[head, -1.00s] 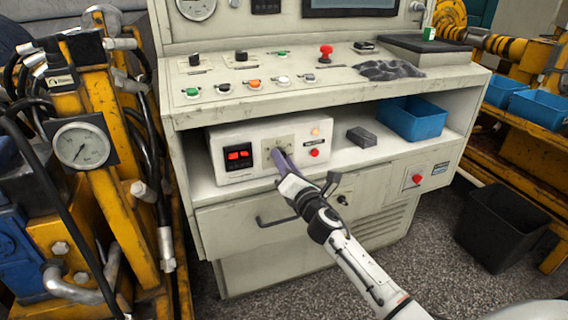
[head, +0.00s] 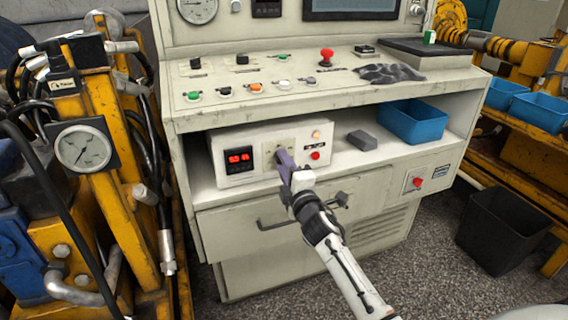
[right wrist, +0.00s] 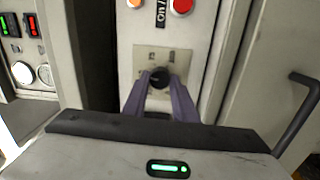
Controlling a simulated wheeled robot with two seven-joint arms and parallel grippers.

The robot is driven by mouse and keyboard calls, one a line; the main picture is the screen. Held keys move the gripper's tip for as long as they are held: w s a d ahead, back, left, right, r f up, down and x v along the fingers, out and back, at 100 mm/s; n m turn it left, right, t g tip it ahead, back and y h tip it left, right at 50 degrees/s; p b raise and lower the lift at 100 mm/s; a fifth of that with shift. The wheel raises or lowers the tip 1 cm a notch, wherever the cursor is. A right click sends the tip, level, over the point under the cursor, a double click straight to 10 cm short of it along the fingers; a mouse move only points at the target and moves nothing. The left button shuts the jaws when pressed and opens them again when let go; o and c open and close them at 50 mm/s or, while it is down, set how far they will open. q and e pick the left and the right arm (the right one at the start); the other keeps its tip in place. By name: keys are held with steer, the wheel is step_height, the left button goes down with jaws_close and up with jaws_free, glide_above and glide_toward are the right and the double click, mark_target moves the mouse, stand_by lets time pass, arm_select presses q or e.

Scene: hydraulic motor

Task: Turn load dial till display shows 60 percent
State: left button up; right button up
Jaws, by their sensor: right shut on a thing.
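The load dial is a small black knob (right wrist: 159,78) on a beige plate in the right wrist view. In the head view my fingers largely hide it. My right gripper (head: 281,158) is at the front of the white control box (head: 222,142). Its two purple fingers (right wrist: 160,93) are shut on the dial, one on each side. The display (head: 239,160) on the left of the box shows lit red digits, too small to read surely; the first looks like a 5. My left gripper is not in view.
A red button (head: 315,155) and an orange lamp (head: 316,135) sit right of the dial. A grey block (head: 362,140) and a blue bin (head: 415,122) share the shelf. The console top (head: 200,108) overhangs the box. A drawer handle (head: 272,224) is below.

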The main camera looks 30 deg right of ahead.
steer(key=shift+m, duration=0.8)
steer(key=o, duration=1)
steer(key=shift+o, duration=0.2)
steer(key=shift+s, duration=0.15)
steer(key=p+v, duration=0.1)
steer(key=v, duration=0.9)
steer(key=shift+a, duration=0.1)
